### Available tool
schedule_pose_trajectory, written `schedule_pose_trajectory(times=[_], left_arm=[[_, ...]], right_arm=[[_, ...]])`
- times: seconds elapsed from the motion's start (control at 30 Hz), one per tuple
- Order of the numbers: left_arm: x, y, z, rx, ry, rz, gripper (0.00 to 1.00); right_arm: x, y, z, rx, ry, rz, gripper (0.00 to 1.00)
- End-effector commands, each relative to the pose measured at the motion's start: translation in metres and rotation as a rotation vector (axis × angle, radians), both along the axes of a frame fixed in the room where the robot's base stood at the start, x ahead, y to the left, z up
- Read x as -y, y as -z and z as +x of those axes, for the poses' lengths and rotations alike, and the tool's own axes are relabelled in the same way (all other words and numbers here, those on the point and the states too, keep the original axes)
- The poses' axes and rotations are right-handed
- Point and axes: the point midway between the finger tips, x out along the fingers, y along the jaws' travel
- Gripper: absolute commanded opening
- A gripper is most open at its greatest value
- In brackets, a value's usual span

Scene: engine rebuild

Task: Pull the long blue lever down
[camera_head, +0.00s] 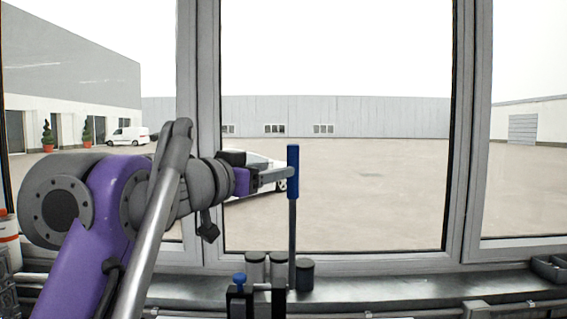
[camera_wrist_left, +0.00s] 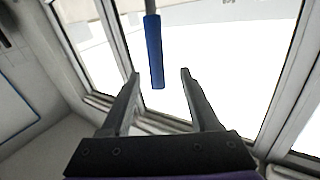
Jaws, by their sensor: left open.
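The long lever stands upright in the head view, with a blue grip (camera_head: 293,172) on top of a thin grey rod (camera_head: 292,235). My left gripper (camera_head: 284,174) reaches in from the left at the height of the blue grip, its fingers pointing at it. In the left wrist view the fingers of my left gripper (camera_wrist_left: 160,74) are spread apart. My right gripper is not in view.
A black fixture with a small blue knob (camera_head: 239,279) stands at the lever's foot. Several grey cylinders (camera_head: 304,273) stand behind it on the window sill (camera_head: 390,288). A dark tray (camera_head: 549,266) sits at the far right. A large window lies behind the lever; space right of it is clear.

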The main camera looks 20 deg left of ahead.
Motion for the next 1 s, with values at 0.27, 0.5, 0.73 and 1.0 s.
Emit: schedule_pose_trajectory(times=[0.27, 0.5, 0.73, 1.0], left_arm=[[0.013, -0.003, 0.034, 0.0, 0.01, -0.001, 0.62], [0.027, -0.003, 0.076, 0.001, 0.009, 0.0, 0.62], [0.033, -0.001, 0.098, -0.001, 0.007, 0.0, 0.62], [0.034, 0.001, 0.101, -0.002, 0.006, -0.001, 0.62]], right_arm=[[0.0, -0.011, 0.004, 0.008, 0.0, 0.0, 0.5], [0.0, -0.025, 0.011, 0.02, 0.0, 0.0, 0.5], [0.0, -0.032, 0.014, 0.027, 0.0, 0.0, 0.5], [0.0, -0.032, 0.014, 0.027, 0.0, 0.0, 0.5]])
